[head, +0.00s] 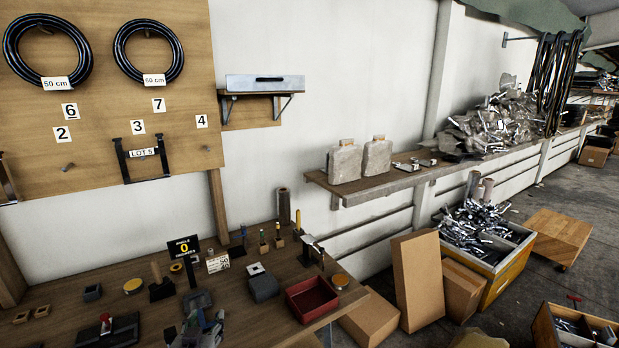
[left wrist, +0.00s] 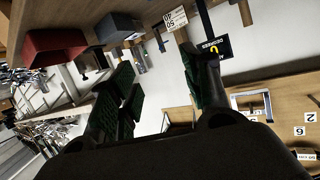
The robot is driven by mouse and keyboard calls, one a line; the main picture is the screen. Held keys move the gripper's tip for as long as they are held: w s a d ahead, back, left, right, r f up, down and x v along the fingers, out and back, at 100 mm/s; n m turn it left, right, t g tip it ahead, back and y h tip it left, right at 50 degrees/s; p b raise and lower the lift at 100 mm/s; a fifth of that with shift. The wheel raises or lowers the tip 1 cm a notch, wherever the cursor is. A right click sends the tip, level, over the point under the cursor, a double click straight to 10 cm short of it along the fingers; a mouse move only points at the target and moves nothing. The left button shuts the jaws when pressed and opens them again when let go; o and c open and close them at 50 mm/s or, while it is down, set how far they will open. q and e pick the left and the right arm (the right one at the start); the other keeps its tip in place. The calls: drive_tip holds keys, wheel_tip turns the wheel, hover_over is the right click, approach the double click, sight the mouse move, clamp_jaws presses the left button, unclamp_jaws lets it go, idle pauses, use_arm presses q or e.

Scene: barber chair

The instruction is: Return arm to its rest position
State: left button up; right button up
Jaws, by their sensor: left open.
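My left gripper (head: 200,322) is at the bottom of the head view, over the front of the workbench (head: 235,298). In the left wrist view, its two dark, ribbed green fingers (left wrist: 158,85) stand apart with nothing between them. That view is turned over, with the bench at the top. The gripper is near the black sign with a yellow 0 (head: 184,247), which also shows just past one finger in the left wrist view (left wrist: 213,47). My right gripper is not in view.
A red open bin (head: 312,299) and a grey box (head: 263,287) sit right of the gripper. A dark block with a red knob (head: 107,329) is on its left. Small tools stand along the bench's back. Cardboard boxes (head: 418,280) stand on the floor at right.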

use_arm(q)
drive_tip(key=s+d+f+m+g+h, duration=0.1)
drive_tip(key=s+d+f+g, duration=0.1)
drive_tip(key=s+f+g, duration=0.6)
drive_tip(key=s+d+f+m+g+h, duration=0.15)
drive_tip(key=s+f, duration=0.45)
drive_tip(key=s, duration=0.6)
wheel_tip(320, 180, down, 32)
drive_tip(key=s+a+g, duration=0.1)
drive_tip(key=s+g, duration=0.1)
drive_tip(key=s+a+f, duration=0.2)
drive_tip(key=s+f, duration=0.8)
drive_tip(key=s, duration=0.1)
drive_tip(key=s+a+f+g, duration=0.1)
drive_tip(key=s+a+f, duration=0.2)
drive_tip(key=s+f, duration=0.7)
drive_tip(key=shift+s+f+y, duration=0.25)
drive_tip(key=shift+s+y, duration=0.1)
drive_tip(key=shift+s, duration=0.25)
drive_tip(key=shift+m, duration=0.25)
